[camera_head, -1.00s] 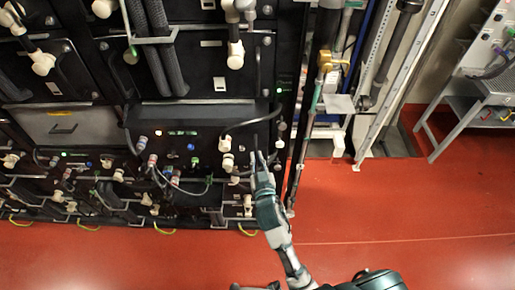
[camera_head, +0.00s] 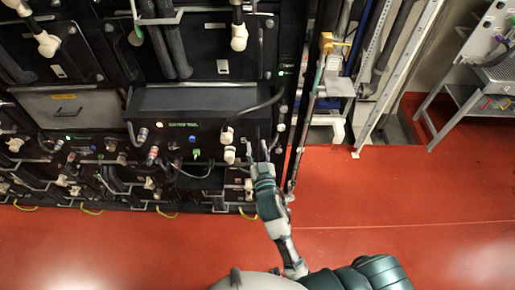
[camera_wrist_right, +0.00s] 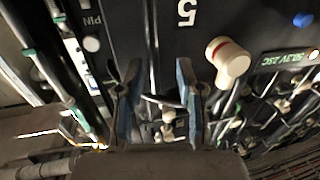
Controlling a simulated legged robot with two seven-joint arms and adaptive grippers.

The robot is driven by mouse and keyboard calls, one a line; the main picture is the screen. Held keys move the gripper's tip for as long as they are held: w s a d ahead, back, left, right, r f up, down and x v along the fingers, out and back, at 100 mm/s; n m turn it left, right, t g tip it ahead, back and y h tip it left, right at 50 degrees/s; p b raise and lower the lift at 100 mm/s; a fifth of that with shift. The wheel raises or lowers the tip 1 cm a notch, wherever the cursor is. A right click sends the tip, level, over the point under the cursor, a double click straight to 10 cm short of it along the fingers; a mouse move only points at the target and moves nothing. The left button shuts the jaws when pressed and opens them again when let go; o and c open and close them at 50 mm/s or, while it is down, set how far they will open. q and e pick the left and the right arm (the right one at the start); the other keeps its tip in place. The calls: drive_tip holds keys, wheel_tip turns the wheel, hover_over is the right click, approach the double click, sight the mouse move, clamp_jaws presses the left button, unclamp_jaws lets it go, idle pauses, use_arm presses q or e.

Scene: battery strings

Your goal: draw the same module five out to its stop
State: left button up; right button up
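Module five (camera_head: 190,98) is a black box in the lower rack, its top showing as it stands out past its neighbours in the head view. Its front carries a lit display, blue and green fittings and cream cable plugs (camera_head: 228,136). In the right wrist view its dark front (camera_wrist_right: 250,30) bears a white "5" and a cream plug with a red ring (camera_wrist_right: 228,62). My right gripper (camera_head: 258,150) is at the front's right end; its two fingers (camera_wrist_right: 157,90) are apart, with a thin bar between them. Contact cannot be told. My left gripper is not in view.
A grey drawer panel (camera_head: 70,109) lies left of the module. Pipes and a yellow valve (camera_head: 328,43) stand right of the rack. A metal bench (camera_head: 465,90) is at far right. The red floor (camera_head: 400,210) in front is clear.

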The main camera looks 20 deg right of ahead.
drive_tip(key=s+a, duration=0.1)
drive_tip(key=s, duration=1.1)
drive_tip(key=shift+a, duration=0.15)
drive_tip(key=shift+f, duration=0.1)
